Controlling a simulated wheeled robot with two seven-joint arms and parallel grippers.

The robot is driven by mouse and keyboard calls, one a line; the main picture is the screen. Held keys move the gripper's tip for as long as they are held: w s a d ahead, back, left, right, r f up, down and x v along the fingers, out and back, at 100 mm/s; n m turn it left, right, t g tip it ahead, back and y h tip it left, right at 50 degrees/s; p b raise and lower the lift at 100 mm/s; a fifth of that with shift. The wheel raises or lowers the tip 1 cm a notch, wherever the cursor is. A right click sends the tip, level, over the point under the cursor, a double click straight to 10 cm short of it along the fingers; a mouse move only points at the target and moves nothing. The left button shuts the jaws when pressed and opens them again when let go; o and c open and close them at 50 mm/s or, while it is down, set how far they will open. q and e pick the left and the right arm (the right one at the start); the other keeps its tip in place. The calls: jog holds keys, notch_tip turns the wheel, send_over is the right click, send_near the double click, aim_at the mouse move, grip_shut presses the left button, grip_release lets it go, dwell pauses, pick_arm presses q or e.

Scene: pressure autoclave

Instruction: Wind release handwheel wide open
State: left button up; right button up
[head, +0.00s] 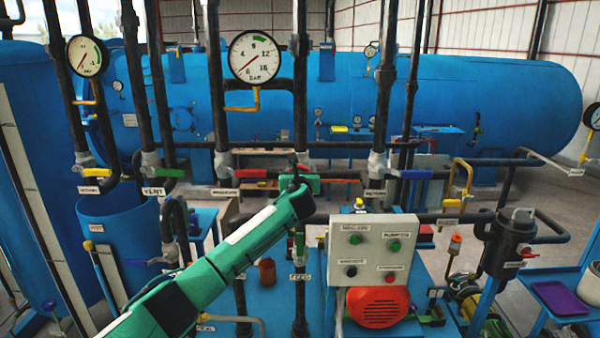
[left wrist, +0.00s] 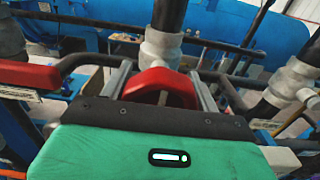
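My left arm comes in from the bottom left in the head view, and its gripper (head: 298,180) is in front of the pipes at the middle. In the left wrist view a red, arched handle (left wrist: 160,82), probably the release handwheel, sits between the two fingers of my left gripper (left wrist: 162,85), in front of a grey pipe fitting. The fingers stand apart on either side of it, close to its edges. Whether they press on it is unclear. In the head view the gripper mostly hides this handle. My right gripper is in neither view.
A red lever (head: 250,173) is just left of the gripper, and a blue lever (head: 411,174) is to the right. A large pressure gauge (head: 254,57) hangs above. A control box (head: 372,254) stands lower right. Vertical pipes crowd the area around the gripper.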

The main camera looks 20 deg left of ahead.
pick_arm(q)
jog(key=shift+f, duration=0.1)
jog(key=shift+c, duration=0.2)
jog(key=shift+f+n+b, duration=0.2)
jog(key=shift+n+b, duration=4.7)
jog(key=shift+n, duration=4.05)
jog(key=shift+f+n+b, duration=0.2)
jog(key=shift+n+b, duration=4.7)
jog(key=shift+n, duration=4.05)
jog(key=o, duration=1)
jog(key=shift+r, duration=0.1)
